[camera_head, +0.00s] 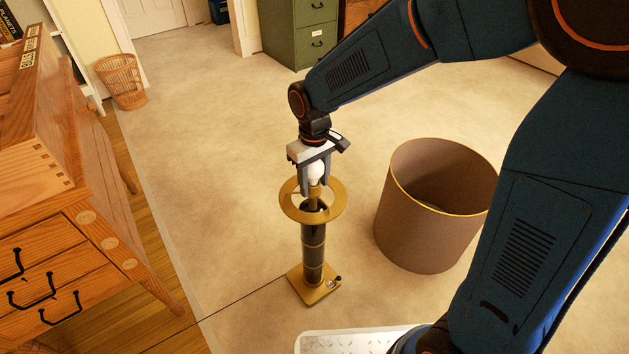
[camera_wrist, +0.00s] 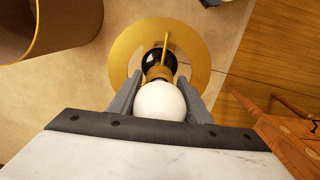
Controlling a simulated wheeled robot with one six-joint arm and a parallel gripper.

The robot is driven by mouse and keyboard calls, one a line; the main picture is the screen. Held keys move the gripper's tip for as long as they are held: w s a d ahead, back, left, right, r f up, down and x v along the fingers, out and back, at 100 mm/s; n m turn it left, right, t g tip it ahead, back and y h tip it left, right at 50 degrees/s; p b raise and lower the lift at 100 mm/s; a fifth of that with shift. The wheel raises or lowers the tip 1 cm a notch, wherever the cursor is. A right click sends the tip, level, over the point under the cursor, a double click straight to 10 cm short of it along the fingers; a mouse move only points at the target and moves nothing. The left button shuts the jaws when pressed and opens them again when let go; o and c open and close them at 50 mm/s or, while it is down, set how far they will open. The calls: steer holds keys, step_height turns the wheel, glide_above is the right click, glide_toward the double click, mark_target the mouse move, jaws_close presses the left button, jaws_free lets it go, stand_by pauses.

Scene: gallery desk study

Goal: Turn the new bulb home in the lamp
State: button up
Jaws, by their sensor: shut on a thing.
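The lamp (camera_head: 313,250) stands upright on the floor, with a dark column, brass bands and a square brass base. A flat brass ring (camera_head: 289,203) surrounds its top; the ring also shows in the wrist view (camera_wrist: 122,57). The white round bulb (camera_head: 316,172) sits above the brass socket at the lamp's top. In the wrist view the bulb (camera_wrist: 160,101) is between the two grey fingers, in line with the socket (camera_wrist: 158,73). My gripper (camera_head: 315,180) points down from above and is shut on the bulb. I cannot tell how deep the bulb sits in the socket.
A brown drum shade (camera_head: 420,225) with a gold rim stands on the carpet right of the lamp. A wooden desk (camera_head: 70,250) with drawers is at left. A wicker basket (camera_head: 122,82) and a green cabinet (camera_head: 300,32) stand farther back. A thin cord crosses the carpet toward the desk.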

steer(key=o, duration=0.9)
steer(key=shift+c, duration=0.2)
step_height(320, 180, up, 16)
steer(key=shift+r, duration=0.2)
steer(key=shift+d+r, duration=0.1)
steer(key=shift+r, duration=0.35)
steer(key=s+d+r+m+t, duration=0.15)
steer(key=s+d, duration=0.25)
steer(key=d, duration=0.4)
steer(key=s+d+m+t, duration=0.1)
steer(key=s+d+m, duration=0.1)
steer(key=s+d, duration=0.5)
steer(key=s+d+f+m+t, duration=0.2)
steer(key=s+d+f, duration=0.3)
steer(key=s+d, duration=0.4)
steer(key=shift+d+m, duration=0.75)
steer(key=shift+d, duration=0.5)
